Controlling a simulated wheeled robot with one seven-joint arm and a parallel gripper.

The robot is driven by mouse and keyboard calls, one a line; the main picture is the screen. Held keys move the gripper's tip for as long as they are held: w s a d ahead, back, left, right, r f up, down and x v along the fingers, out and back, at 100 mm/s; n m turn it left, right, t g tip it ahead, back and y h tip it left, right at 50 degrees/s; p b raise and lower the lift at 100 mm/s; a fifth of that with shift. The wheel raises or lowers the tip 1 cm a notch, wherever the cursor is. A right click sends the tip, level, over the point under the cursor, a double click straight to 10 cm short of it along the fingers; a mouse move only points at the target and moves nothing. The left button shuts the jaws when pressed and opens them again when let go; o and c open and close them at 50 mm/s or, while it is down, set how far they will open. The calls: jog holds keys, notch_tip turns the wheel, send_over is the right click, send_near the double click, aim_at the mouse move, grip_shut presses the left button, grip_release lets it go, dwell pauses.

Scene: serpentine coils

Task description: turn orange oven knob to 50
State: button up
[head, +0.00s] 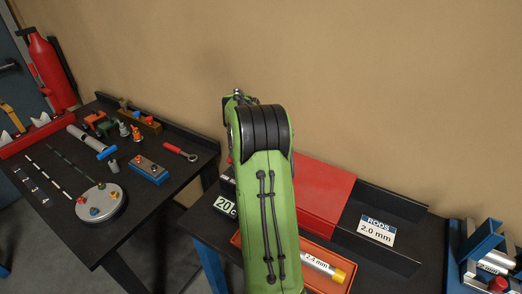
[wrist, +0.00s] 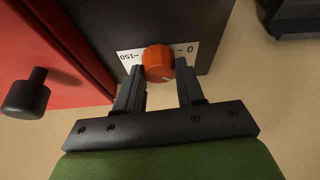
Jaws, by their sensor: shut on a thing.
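The orange oven knob (wrist: 158,62) sits on a dark panel (wrist: 205,20) in the wrist view. A white scale plate (wrist: 190,50) lies behind it, with "0" at the right and "150" at the left, both upside down. A pale mark shows low on the knob's face, a little right of its middle. My gripper (wrist: 161,72) has one finger on each side of the knob and is shut on it. In the head view my green arm hides the gripper and the knob.
A red oven surface (wrist: 50,60) with a black round handle (wrist: 27,97) is left in the wrist view. In the head view, a red case (head: 325,192), a "RODS 2.0 mm" label (head: 376,230) and an orange tray (head: 340,283) crowd the bench. Another cluttered table (head: 150,215) stands left.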

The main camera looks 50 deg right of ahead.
jog(key=shift+w+m+g+p, duration=0.1)
jog(key=shift+m+g+p, duration=0.55)
jog(key=shift+m, duration=1.35)
jog(key=o, duration=1)
jog(key=shift+o, duration=0.2)
jog(key=p+v, duration=0.3)
jog(key=v, duration=1.2)
jog(key=shift+w+r, duration=0.2)
jog(key=shift+r, duration=0.15)
jog(key=shift+a, duration=0.1)
